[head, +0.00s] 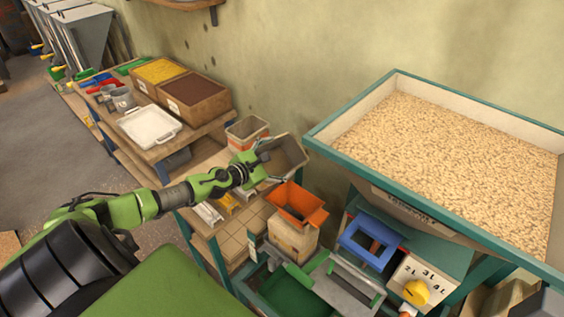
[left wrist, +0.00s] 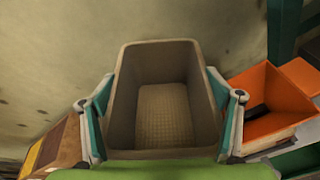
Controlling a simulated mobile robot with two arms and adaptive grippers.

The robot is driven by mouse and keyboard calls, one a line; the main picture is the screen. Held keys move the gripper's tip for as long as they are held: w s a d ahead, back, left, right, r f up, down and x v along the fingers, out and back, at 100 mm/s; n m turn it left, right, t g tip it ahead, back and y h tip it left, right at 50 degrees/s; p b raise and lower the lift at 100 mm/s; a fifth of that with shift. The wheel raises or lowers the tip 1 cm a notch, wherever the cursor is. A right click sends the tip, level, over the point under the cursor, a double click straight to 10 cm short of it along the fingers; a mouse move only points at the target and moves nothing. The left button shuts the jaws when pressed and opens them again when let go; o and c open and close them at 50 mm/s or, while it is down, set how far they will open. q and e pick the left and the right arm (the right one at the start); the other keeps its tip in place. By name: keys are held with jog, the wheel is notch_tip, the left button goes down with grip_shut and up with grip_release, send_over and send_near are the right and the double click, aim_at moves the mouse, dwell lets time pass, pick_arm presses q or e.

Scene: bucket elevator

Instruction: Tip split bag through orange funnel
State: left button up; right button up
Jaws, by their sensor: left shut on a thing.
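My left gripper (head: 264,168) is shut on a grey-brown bucket-like scoop (head: 287,155). In the left wrist view the scoop (left wrist: 165,95) sits between the two fingers, its mouth facing the camera; it looks empty, with a textured bottom. The orange funnel (head: 298,203) is just below and right of the scoop in the head view, apart from it. The funnel stands over a tan box-like container (head: 291,240). In the left wrist view the funnel (left wrist: 285,90) is right of the scoop. I cannot make out a split bag for certain. My right gripper is not in view.
A large teal-framed hopper full of pellets (head: 440,150) fills the right. A blue frame (head: 369,243) and a yellow knob panel (head: 416,291) lie below it. A white-and-orange bin (head: 246,132) stands behind the gripper. A white tray (head: 149,126) is on the left bench.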

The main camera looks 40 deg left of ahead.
pick_arm(q)
jog(key=a+f+n+h+b, duration=0.1)
jog(key=n+b, duration=0.1)
jog(key=a+f+n+g+h+b, duration=0.1)
jog(key=b, duration=0.2)
jog(key=shift+w+a+n, duration=0.3)
jog(key=shift+w+n, duration=0.1)
jog(key=shift+a+r+h+b, duration=0.1)
jog(key=shift+h+b, duration=0.2)
notch_tip(320, 180, up, 4)
jog(key=p, duration=0.3)
jog(key=shift+r, duration=0.15)
